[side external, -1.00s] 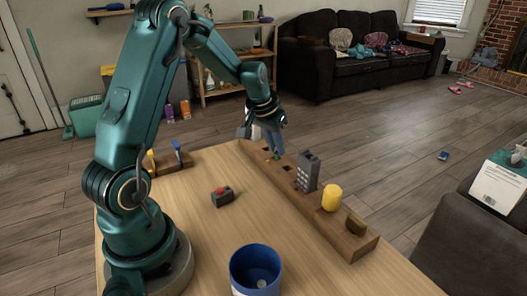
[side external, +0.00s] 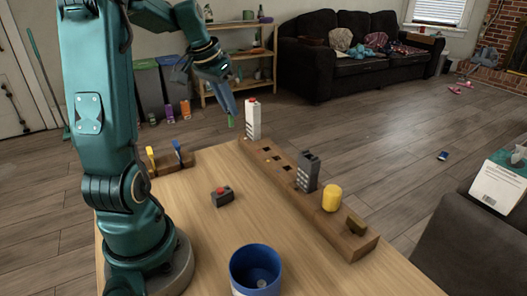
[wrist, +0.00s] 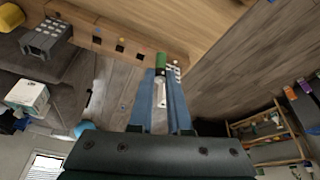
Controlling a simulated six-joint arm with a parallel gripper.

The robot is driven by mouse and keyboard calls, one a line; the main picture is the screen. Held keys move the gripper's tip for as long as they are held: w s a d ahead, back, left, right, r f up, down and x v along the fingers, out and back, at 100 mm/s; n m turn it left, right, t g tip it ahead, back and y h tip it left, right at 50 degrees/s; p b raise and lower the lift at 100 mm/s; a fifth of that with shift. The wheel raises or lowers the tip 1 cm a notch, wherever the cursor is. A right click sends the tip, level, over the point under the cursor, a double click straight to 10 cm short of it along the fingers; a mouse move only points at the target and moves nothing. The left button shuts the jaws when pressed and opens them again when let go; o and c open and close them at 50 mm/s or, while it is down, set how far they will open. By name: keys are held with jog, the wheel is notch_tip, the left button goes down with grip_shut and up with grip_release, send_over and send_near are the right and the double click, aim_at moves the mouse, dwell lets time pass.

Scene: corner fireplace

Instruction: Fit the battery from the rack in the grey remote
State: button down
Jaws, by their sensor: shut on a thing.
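My gripper (side external: 229,106) is shut on a small green battery (side external: 230,121), held upright in the air beyond the far end of the wooden rack (side external: 265,151). In the wrist view the battery (wrist: 161,63) sits between the fingertips (wrist: 162,80). The grey remote (side external: 307,171) stands upright in the rack, apart from my gripper; it also shows at the upper left of the wrist view (wrist: 45,38). Its battery opening cannot be made out. A white remote with a red top (side external: 253,119) stands at the rack's far end, close to my gripper. Several dark square holes in the rack are empty.
A dark box with a red button (side external: 222,196) and a blue cup (side external: 255,269) are on the table. A small holder (side external: 168,162) stands at the far left.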

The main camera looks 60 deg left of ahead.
jog(key=w+d+r+m+h, duration=0.1)
jog(key=w+d+r+m, duration=0.2)
jog(key=d, duration=0.6)
jog(key=w+d+r+m+h, duration=0.2)
jog(key=w+d+m, duration=0.3)
jog(key=d, duration=0.4)
jog(key=shift+w+d+r+m, duration=0.3)
jog(key=shift+w+r, duration=0.2)
jog(key=shift+w, duration=0.2)
jog(key=shift+f, duration=3.2)
jog(key=shift+a+f, duration=0.1)
jog(key=shift+f, duration=1.25)
jog(key=c, duration=0.8)
grip_release()
jog(key=shift+f, duration=0.1)
